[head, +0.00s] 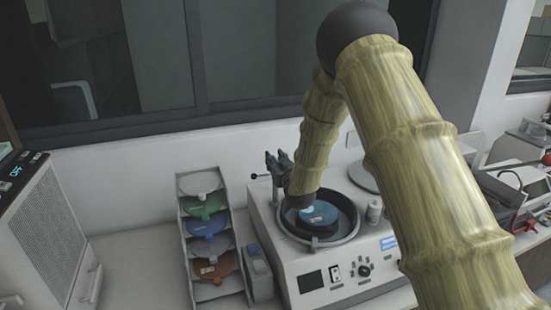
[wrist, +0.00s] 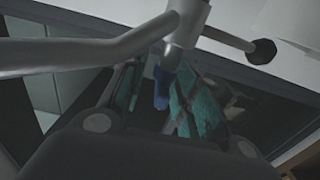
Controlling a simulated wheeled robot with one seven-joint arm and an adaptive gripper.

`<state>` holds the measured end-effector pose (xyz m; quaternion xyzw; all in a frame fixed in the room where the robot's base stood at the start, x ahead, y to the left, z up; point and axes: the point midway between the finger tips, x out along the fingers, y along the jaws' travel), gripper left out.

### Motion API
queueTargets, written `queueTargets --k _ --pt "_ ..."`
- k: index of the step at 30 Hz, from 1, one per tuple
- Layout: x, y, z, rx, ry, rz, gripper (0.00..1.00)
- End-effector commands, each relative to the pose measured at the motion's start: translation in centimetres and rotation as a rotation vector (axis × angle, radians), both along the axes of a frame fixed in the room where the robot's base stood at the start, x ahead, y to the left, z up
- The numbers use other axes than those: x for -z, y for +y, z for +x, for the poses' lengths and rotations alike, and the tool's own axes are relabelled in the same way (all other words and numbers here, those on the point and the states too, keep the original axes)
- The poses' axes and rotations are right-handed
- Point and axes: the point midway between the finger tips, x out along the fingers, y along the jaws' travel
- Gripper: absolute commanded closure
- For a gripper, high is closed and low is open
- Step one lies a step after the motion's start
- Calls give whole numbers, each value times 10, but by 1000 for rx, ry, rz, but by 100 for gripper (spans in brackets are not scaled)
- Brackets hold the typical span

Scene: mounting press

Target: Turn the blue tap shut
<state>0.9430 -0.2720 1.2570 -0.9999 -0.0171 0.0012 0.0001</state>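The blue tap (wrist: 162,88) shows in the wrist view as a small blue piece below a grey metal pipe fitting (wrist: 187,22). My gripper (wrist: 165,100) reaches up around it, with one teal-padded finger on each side. The fingers look apart, and I cannot tell whether either touches the blue piece. In the head view my gripper (head: 279,158) is at the back left of the machine (head: 335,264), pointing up. I cannot make out the blue tap there; my arm and gripper are in front of that area.
A black-ended rod (wrist: 262,51) sticks out beside the pipe; its knob shows at the machine's left (head: 254,176). The machine's round bowl (head: 343,238) holds a blue disc (head: 320,213). A rack (head: 185,247) of coloured discs stands left. Bare counter (head: 135,260) lies further left.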

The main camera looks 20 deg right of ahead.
Motion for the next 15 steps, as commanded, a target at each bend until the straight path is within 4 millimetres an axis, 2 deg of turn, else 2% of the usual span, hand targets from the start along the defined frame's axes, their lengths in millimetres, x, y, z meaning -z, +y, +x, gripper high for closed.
queueTargets --k 6,11,15 --pt "0 0 0 0 0 0 69" --pt "0 0 0 0 0 0 98" --pt "0 0 0 0 0 0 100"
